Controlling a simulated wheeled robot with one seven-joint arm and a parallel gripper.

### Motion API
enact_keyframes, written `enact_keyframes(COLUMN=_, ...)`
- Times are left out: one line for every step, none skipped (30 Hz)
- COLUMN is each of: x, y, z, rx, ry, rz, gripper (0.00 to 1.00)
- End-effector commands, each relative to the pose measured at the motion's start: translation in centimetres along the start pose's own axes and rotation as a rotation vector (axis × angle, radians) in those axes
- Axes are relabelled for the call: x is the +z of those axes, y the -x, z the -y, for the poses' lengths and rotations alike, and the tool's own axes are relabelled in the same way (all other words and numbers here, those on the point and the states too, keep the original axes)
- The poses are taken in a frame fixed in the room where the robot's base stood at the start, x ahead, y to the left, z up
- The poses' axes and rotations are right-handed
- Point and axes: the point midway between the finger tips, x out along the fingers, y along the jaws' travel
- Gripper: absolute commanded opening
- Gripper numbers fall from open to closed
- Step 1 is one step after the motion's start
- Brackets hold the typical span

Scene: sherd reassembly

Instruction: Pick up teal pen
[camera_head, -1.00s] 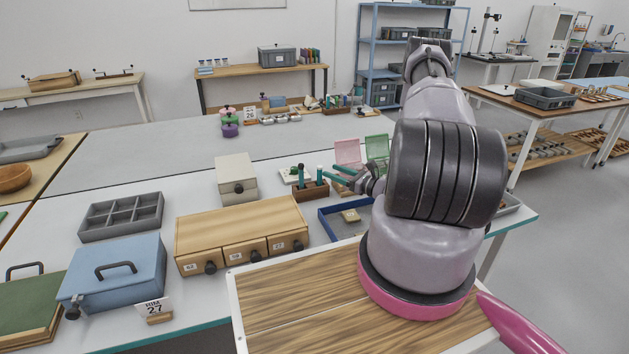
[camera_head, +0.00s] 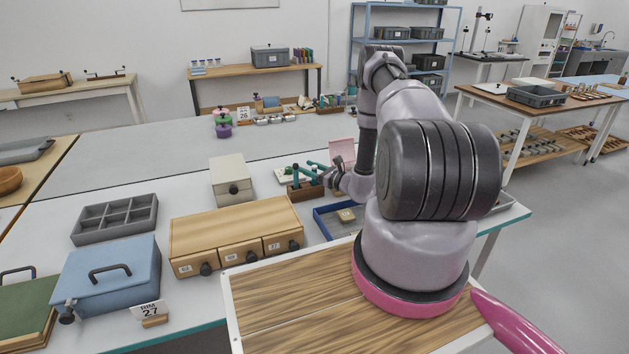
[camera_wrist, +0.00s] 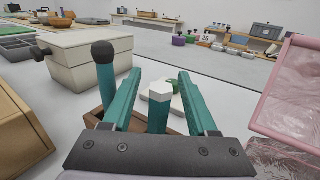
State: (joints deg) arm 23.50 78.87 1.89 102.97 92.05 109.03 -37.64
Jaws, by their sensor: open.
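A teal pen with a white hexagonal top (camera_wrist: 160,104) stands upright between the two teal fingers of my gripper (camera_wrist: 160,95) in the wrist view. I see a gap on both sides of it. A second teal stick with a round black top (camera_wrist: 107,72) stands just outside the left finger; it also shows in the head view (camera_head: 295,174). Both stand at a brown wooden holder (camera_head: 300,191), which my gripper's palm partly hides in the wrist view. In the head view my gripper (camera_head: 311,168) is open over the holder, its fingers reaching left.
A cream box (camera_head: 231,180) stands left of the holder. A pink translucent case (camera_head: 342,151) is close on the right. A blue tray (camera_head: 330,227) lies in front, and a wooden drawer box (camera_head: 235,230) at front left. A white item (camera_head: 283,176) lies behind the holder.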

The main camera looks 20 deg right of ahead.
Motion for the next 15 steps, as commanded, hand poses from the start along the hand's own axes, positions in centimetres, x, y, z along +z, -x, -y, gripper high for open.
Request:
enact_keyframes(x=0.0, y=-0.14, z=0.02, rx=0.0, ry=0.0, rz=0.0, gripper=0.59)
enact_keyframes(x=0.0, y=-0.17, z=0.02, rx=-0.001, ry=0.0, rz=0.0, gripper=0.59)
enact_keyframes(x=0.0, y=-0.16, z=0.03, rx=-0.001, ry=0.0, rz=0.0, gripper=0.59)
enact_keyframes(x=0.0, y=-0.15, z=0.03, rx=-0.001, ry=0.0, rz=0.0, gripper=0.59)
enact_keyframes(x=0.0, y=-0.15, z=0.03, rx=-0.001, ry=0.0, rz=0.0, gripper=0.59)
enact_keyframes(x=0.0, y=-0.14, z=0.02, rx=-0.001, ry=0.0, rz=0.0, gripper=0.59)
enact_keyframes(x=0.0, y=-0.14, z=0.02, rx=-0.001, ry=0.0, rz=0.0, gripper=0.55)
enact_keyframes(x=0.0, y=-0.14, z=0.02, rx=-0.001, ry=0.0, rz=0.0, gripper=0.43)
enact_keyframes(x=0.0, y=-0.13, z=0.02, rx=-0.001, ry=0.0, rz=0.0, gripper=0.28)
enact_keyframes(x=0.01, y=-0.13, z=0.02, rx=-0.001, ry=0.0, rz=0.0, gripper=0.17)
enact_keyframes(x=0.0, y=-0.13, z=0.02, rx=-0.001, ry=0.0, rz=0.0, gripper=0.05)
enact_keyframes(x=0.01, y=-0.13, z=0.02, rx=-0.001, ry=0.0, rz=0.0, gripper=0.0)
enact_keyframes(x=0.01, y=-0.13, z=0.02, rx=-0.001, ry=0.0, rz=0.0, gripper=0.0)
enact_keyframes(x=0.01, y=-0.12, z=0.02, rx=-0.001, ry=0.0, rz=0.0, gripper=0.0)
enact_keyframes(x=0.01, y=-0.13, z=0.02, rx=-0.001, ry=0.0, rz=0.0, gripper=0.0)
